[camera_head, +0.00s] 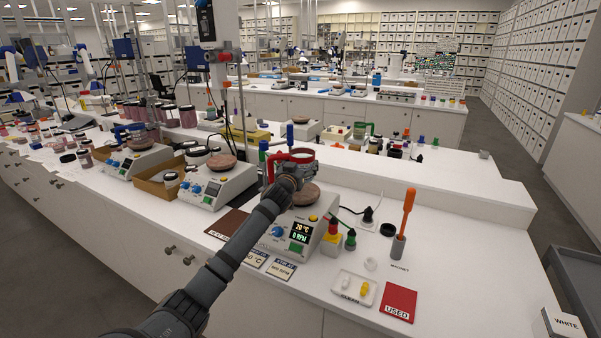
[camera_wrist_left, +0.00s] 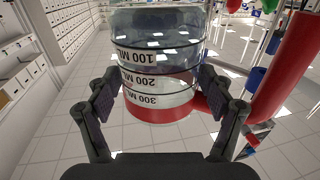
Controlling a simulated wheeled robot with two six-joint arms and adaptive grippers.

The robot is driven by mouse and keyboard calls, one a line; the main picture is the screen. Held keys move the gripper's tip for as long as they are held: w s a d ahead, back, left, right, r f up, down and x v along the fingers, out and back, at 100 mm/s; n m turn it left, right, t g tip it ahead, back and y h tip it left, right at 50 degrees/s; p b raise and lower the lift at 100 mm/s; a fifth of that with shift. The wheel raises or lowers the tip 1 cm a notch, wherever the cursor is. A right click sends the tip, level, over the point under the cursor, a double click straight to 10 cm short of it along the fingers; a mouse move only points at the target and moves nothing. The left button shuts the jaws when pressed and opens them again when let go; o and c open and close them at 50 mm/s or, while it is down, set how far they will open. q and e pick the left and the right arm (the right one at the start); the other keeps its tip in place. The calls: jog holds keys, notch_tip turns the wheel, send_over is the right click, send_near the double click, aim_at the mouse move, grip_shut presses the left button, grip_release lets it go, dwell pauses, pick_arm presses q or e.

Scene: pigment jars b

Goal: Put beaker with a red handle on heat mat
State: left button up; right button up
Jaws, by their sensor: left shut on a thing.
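The beaker with a red handle (camera_head: 301,154) is held up above the stirrer in front of me in the head view. My left gripper (camera_head: 287,177) is shut on it. In the left wrist view the clear beaker (camera_wrist_left: 155,55), with volume marks and a red band, sits between the two fingers (camera_wrist_left: 158,92). Its red handle (camera_wrist_left: 288,75) is on the right there. The brown heat mat (camera_head: 226,225) lies flat on the bench, left of the near stirrer, partly hidden by my forearm. My right gripper is not in view.
The near stirrer (camera_head: 312,232) has a round brown top (camera_head: 306,195) and a display. Another stirrer (camera_head: 216,186) stands behind the mat.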

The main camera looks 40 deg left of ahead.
pick_arm(q)
jog(key=shift+w+a+f, duration=0.1)
jog(key=shift+w+f, duration=0.05)
jog(key=shift+f, duration=0.05)
jog(key=f, duration=0.3)
jog(key=shift+w+a+f, duration=0.2)
jog(key=shift+w, duration=0.1)
jog(key=shift+s+f, duration=0.1)
jog(key=o, duration=1.4)
jog(key=shift+f, duration=0.1)
jog(key=shift+o, duration=0.2)
